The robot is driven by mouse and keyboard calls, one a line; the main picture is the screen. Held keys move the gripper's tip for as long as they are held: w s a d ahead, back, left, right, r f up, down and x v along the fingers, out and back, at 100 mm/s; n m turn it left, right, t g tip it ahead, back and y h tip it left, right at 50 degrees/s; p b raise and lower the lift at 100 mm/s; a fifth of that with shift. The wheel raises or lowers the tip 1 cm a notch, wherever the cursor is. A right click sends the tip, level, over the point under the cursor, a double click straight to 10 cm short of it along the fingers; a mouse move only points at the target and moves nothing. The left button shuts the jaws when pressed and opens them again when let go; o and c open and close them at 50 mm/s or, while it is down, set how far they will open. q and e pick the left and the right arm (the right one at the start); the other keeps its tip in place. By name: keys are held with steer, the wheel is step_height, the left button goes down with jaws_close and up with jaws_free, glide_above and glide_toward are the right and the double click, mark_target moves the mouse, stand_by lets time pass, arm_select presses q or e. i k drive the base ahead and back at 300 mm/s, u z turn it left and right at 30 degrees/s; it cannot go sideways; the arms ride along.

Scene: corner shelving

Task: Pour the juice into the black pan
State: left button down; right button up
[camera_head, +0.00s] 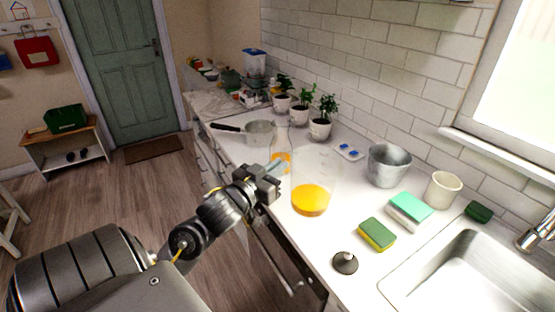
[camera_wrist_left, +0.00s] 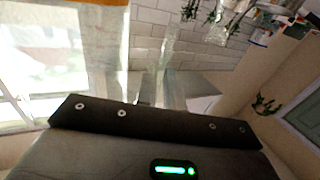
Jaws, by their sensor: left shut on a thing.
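A slim clear glass bottle (camera_head: 281,140) with orange juice low inside stands upright on the counter side near my left gripper (camera_head: 279,167). The gripper is shut on the bottle, its fingers covering part of the lower glass. Clear glass also shows between the fingers in the left wrist view (camera_wrist_left: 163,75). My right gripper is not in view.
Several potted plants (camera_head: 320,128) line the wall behind. A metal bucket (camera_head: 387,167), a cream cup (camera_head: 443,190), sponges (camera_head: 377,234) and a dark lid-like knob (camera_head: 345,262) are right of the jug. The sink (camera_head: 450,275) is at lower right.

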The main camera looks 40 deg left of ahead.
mark_target(244, 131)
steer(key=u, duration=1.5)
